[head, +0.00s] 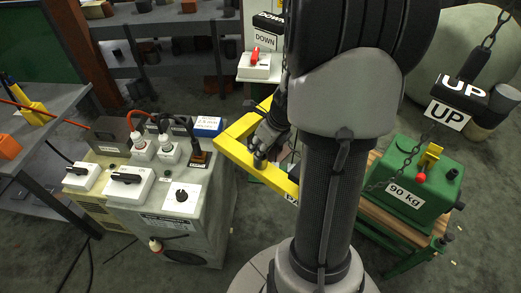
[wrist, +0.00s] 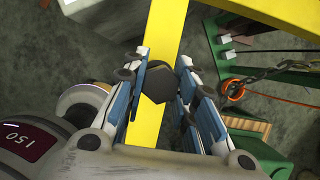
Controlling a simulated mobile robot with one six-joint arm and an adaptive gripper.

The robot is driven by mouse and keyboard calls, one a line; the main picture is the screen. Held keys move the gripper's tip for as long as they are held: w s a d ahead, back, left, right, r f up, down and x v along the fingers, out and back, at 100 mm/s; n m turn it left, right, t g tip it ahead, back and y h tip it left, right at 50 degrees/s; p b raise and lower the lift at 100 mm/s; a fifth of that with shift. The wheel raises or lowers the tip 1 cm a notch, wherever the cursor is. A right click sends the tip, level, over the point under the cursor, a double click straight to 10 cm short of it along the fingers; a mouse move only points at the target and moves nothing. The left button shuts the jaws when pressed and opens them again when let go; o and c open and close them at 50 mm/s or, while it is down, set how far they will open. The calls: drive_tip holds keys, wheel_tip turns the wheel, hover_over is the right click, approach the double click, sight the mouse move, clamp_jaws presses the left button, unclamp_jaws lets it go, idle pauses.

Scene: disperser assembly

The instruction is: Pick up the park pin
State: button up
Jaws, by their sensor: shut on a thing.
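The park pin (wrist: 158,82) appears as a dark hexagonal head between my gripper's fingers in the wrist view, over a yellow beam (wrist: 172,35). In the head view a dark, short, round piece (head: 259,160), likely the same pin, shows at the yellow frame (head: 233,153). My gripper (wrist: 160,86) is shut on the pin, with blue-and-white finger pads on either side of it. In the head view my gripper (head: 268,137) is over the frame, partly hidden by my arm. The pin's lower part is hidden, so I cannot tell whether it still sits in the beam.
A grey control cabinet (head: 178,228) with switches and plugs stands left of the yellow frame. Chains hang there, with an UP sign (head: 447,115). A DOWN sign (head: 265,40) and red switch are behind.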

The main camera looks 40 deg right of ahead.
clamp_jaws()
